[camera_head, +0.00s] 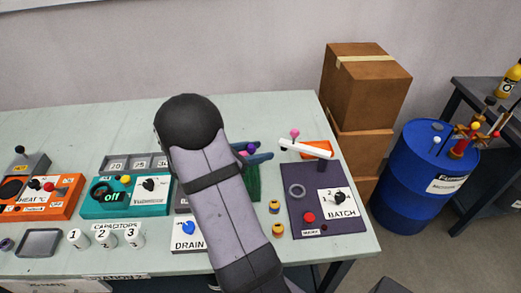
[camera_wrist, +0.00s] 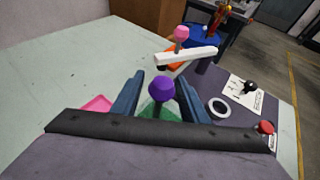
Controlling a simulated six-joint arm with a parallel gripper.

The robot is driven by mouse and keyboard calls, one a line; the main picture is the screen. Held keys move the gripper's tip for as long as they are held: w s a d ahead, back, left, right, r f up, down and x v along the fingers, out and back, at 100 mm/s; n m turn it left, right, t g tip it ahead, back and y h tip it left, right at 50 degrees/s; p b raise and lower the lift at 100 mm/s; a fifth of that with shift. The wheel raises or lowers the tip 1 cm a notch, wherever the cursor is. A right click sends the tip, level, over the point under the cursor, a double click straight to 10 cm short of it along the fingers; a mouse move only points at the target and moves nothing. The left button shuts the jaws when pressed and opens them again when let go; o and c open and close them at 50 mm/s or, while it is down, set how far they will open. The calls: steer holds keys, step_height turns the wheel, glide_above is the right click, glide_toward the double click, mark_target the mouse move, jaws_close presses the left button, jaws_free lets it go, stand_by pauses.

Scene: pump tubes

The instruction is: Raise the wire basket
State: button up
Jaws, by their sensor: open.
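No whole wire basket shows clearly. A green mesh-like piece (camera_head: 254,183) shows beside my arm in the head view and low between the fingers in the wrist view (camera_wrist: 158,112); I cannot tell if it is the basket. A purple knob (camera_wrist: 162,88) on a dark stem stands above the green piece, and its top shows in the head view (camera_head: 250,149). My gripper (camera_wrist: 160,80) is open, with its two dark blue fingers on either side of the knob. I cannot tell if they touch it. My arm hides much of this spot in the head view.
A white lever (camera_head: 306,148) with a pink knob (camera_head: 295,133) stands close to the right, above an orange piece (camera_head: 318,150). The dark BATCH panel (camera_head: 305,220) lies to the right of my arm. A DRAIN panel (camera_head: 188,235) is left. The table's back left is clear.

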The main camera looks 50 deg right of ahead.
steer(key=shift+s+d+f, duration=0.1)
steer(key=shift+d+f, duration=0.1)
steer(key=shift+d, duration=0.25)
jaws_close()
step_height(320, 180, up, 7)
steer(key=p, duration=0.4)
steer(key=shift+f+p, duration=0.2)
steer(key=shift+p, duration=0.15)
steer(key=shift+d+r, duration=0.1)
jaws_free()
